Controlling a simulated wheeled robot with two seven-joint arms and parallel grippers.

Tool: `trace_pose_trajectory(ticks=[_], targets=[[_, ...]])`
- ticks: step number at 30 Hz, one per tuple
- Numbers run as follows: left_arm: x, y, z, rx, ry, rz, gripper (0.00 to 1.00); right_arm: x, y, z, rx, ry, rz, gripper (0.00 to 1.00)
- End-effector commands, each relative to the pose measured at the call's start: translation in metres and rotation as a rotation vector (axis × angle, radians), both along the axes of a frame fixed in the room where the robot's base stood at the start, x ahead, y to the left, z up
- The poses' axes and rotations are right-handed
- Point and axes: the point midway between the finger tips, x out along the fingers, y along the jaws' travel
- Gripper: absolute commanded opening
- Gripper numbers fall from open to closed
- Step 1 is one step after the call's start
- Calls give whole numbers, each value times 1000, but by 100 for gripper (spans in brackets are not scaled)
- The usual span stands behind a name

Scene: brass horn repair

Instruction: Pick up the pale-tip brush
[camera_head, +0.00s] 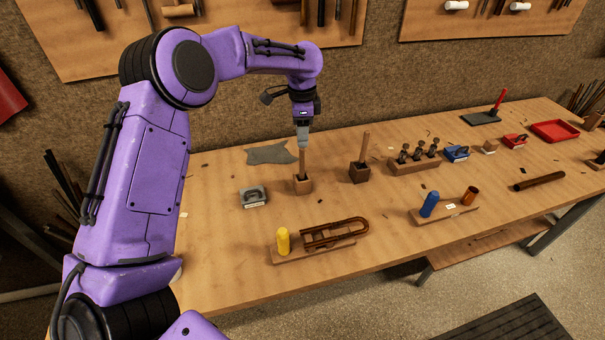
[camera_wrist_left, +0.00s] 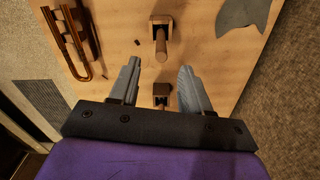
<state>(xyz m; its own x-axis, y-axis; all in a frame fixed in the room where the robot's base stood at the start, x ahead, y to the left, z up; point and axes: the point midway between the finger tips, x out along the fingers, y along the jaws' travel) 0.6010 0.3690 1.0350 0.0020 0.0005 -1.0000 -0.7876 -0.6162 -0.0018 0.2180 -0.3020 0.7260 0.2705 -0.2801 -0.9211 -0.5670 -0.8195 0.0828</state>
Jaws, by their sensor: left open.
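Two brushes stand upright with plain wooden handles up, each in a wooden block; their tips are hidden, so I cannot tell which is pale-tipped. The left brush (camera_head: 302,165) is in a brown block (camera_head: 303,186), and the right brush (camera_head: 364,146) is in a darker block (camera_head: 360,173). My left gripper (camera_head: 303,147) points down directly over the left brush's handle top. I cannot tell whether the fingers overlap the handle. My right gripper is not in view.
A grey sheet (camera_head: 270,154) lies behind the left block, and a small grey-topped item (camera_head: 253,196) is left of it. A brass tube (camera_head: 335,233) and yellow cylinder (camera_head: 283,241) stand in front. A rack of dark tools (camera_head: 415,163) is to the right.

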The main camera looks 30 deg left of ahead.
Motion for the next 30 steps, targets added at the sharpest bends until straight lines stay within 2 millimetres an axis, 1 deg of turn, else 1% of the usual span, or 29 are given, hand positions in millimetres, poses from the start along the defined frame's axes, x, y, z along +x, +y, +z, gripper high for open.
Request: trace_pose_trajectory(ticks=[1,6,10,14,15,18,21,26,27,29,30], targets=[[-1,0,-8,1,4,0,47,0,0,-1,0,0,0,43],[-1,1,-37,-1,4,2,47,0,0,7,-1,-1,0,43],[-1,1,-52,-1,3,3,47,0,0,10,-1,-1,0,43],[-1,2,-71,-1,6,2,47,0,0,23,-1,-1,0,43],[-1,2,-79,-1,7,3,47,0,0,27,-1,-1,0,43],[0,2,-96,0,3,3,47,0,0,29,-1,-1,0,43],[0,2,-104,0,1,2,47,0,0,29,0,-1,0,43],[0,2,-105,0,0,2,47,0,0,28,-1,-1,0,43],[0,2,-105,0,0,2,41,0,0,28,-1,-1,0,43],[0,2,-105,0,0,2,21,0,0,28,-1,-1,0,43],[0,2,-105,0,0,2,8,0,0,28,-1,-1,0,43]])
